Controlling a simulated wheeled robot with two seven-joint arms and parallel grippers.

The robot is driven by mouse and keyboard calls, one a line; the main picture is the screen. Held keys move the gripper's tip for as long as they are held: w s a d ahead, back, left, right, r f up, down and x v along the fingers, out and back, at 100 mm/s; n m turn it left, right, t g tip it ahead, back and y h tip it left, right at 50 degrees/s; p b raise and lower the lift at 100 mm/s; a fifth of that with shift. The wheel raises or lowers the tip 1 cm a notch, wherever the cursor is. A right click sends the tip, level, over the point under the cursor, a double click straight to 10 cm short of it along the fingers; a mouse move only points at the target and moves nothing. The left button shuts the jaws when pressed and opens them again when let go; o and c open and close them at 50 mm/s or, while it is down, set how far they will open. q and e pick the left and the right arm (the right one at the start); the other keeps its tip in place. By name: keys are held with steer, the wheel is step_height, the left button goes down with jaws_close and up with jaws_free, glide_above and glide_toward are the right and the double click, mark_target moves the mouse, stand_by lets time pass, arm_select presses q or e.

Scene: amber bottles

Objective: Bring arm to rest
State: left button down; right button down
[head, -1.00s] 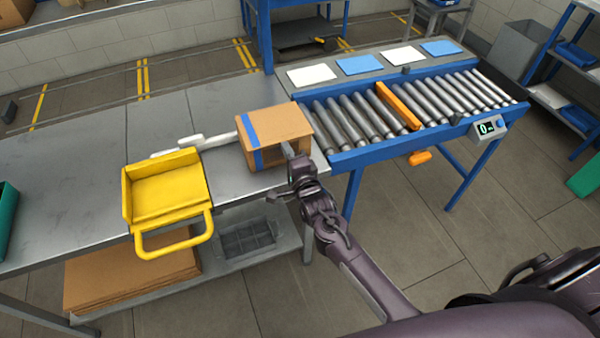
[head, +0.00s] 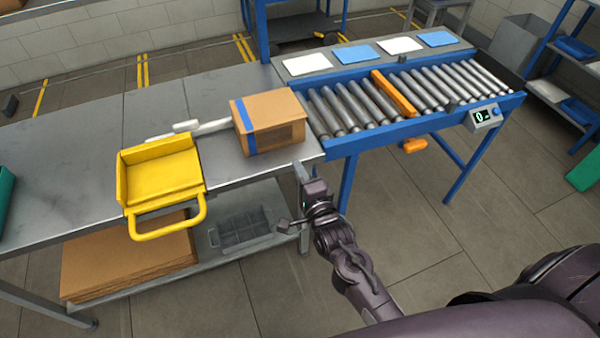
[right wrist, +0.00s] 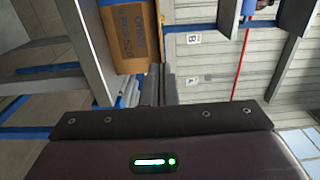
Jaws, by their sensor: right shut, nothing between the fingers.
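My right arm comes in from the lower right of the head view. Its gripper (head: 299,172) is shut and empty, just off the front edge of the metal table, near the cardboard box. In the right wrist view the two fingers (right wrist: 160,88) are together with nothing between them. My left arm and gripper do not show in any view.
A cardboard box (head: 268,120) with blue tape sits at the table's (head: 60,205) right end, against the roller conveyor (head: 345,110). A yellow tray (head: 160,180) with a handle overhangs the table's front. Open floor (head: 420,240) lies right of my right arm.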

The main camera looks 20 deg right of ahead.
steer(key=s+f+n+g, duration=0.3)
steer(key=s+f+n, duration=0.15)
steer(key=f, duration=0.65)
steer(key=s+f+n+g, duration=0.3)
steer(key=s+f, duration=0.2)
steer(key=f, duration=0.6)
steer(key=s+f+n+g, duration=0.3)
steer(key=s+f+n, duration=0.15)
steer(key=f, duration=0.75)
steer(key=s+d+f+n+g, duration=0.2)
steer(key=s+f, duration=0.3)
steer(key=s, duration=0.4)
steer(key=s+d+f+n+g, duration=0.2)
steer(key=s+f, duration=0.3)
steer(key=s, duration=0.4)
steer(key=s+d+f+n+g, duration=0.2)
steer(key=s+f+n+g, duration=0.2)
steer(key=s, duration=0.6)
steer(key=shift+d+f+h+b, duration=0.2)
steer(key=shift+f+h+b, duration=0.15)
steer(key=shift+f, duration=0.3)
